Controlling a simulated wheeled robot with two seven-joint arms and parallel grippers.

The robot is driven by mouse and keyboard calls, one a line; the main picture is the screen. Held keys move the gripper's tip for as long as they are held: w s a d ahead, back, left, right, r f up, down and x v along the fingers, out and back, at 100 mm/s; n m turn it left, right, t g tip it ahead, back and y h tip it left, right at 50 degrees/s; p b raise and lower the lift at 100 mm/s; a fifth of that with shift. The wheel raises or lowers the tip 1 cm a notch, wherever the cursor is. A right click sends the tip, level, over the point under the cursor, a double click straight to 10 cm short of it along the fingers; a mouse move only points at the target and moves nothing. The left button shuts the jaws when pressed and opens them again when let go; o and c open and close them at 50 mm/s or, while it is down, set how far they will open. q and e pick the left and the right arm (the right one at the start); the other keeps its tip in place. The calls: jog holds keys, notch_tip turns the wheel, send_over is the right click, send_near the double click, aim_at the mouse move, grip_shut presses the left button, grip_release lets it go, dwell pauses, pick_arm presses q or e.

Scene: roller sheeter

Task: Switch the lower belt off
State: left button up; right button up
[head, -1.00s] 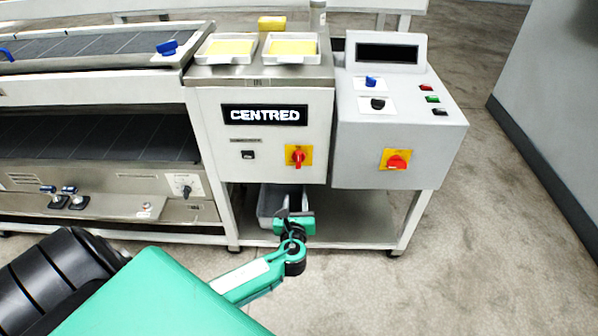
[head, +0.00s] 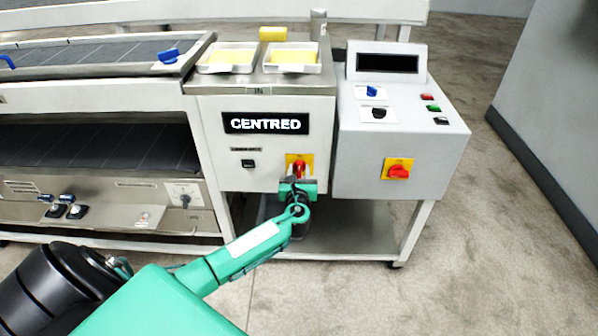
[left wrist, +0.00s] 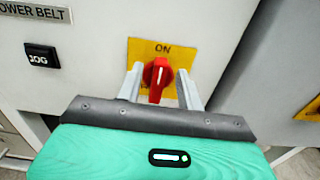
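The lower belt switch is a red rotary knob (left wrist: 157,76) on a yellow plate (left wrist: 140,50) marked ON, with part of a label reading "OWER BELT" (left wrist: 35,11) to its upper left. In the left wrist view the knob's white line points up, toward ON. My left gripper (left wrist: 159,88) is open, with one finger on each side of the knob; I cannot tell whether they touch it. In the head view my left gripper (head: 298,183) is just below and in front of the knob (head: 299,168). My right gripper is not in view.
A black JOG button (head: 248,163) is left of the switch. A similar red knob (head: 398,172) is on the grey control box to the right. Above are a CENTRED display (head: 265,123) and white trays (head: 228,58) of yellow sheets. Open floor lies in front.

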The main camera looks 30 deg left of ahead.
pick_arm(q)
jog(key=shift+w+a, duration=0.15)
jog(key=shift+w, duration=0.15)
grip_shut()
